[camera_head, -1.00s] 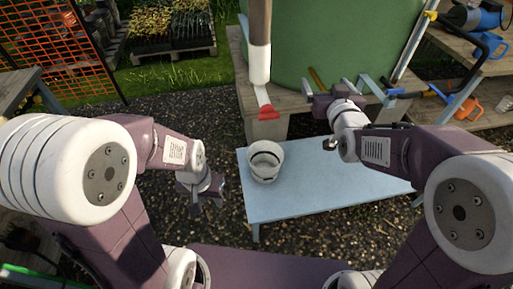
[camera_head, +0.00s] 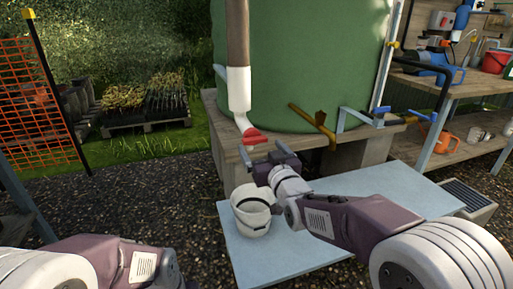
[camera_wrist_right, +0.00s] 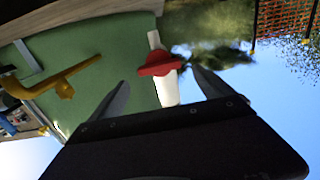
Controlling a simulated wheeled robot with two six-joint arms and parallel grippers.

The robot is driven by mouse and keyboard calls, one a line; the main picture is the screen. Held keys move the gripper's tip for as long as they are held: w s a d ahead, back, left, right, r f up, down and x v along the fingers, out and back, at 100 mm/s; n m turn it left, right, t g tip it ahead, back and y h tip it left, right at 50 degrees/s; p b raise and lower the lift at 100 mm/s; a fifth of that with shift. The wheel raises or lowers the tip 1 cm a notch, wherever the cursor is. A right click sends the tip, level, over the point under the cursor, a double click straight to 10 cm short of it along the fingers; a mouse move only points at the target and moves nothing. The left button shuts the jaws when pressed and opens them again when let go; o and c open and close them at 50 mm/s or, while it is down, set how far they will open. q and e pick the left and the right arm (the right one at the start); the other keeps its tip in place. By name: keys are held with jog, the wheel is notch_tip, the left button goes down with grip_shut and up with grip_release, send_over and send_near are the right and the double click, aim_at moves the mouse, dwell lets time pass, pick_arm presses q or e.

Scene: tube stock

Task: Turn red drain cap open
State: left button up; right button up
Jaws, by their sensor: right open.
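The red drain cap (camera_head: 254,136) sits at the lower end of the white downpipe (camera_head: 238,92), in front of the green tank (camera_head: 290,70). In the right wrist view the red cap (camera_wrist_right: 160,64) shows ahead, between the two fingers and beyond their tips. My right gripper (camera_head: 268,155) is open and empty, just below and to the right of the cap, apart from it. Its open fingers also show in the right wrist view (camera_wrist_right: 162,88). Of my left arm only links show at the bottom left; its gripper is out of view.
A white bucket (camera_head: 251,212) stands on the pale blue table (camera_head: 270,258) below the right wrist. A brass tap (camera_head: 316,122) projects from the tank to the right of the cap. A wooden platform (camera_head: 228,140) carries the tank. Shelves (camera_head: 470,148) stand at right.

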aim_at(256, 140)
jog(key=b+x, duration=0.1)
jog(key=x, duration=0.4)
jog(key=c, duration=1.4)
jog(key=shift+o, duration=0.2)
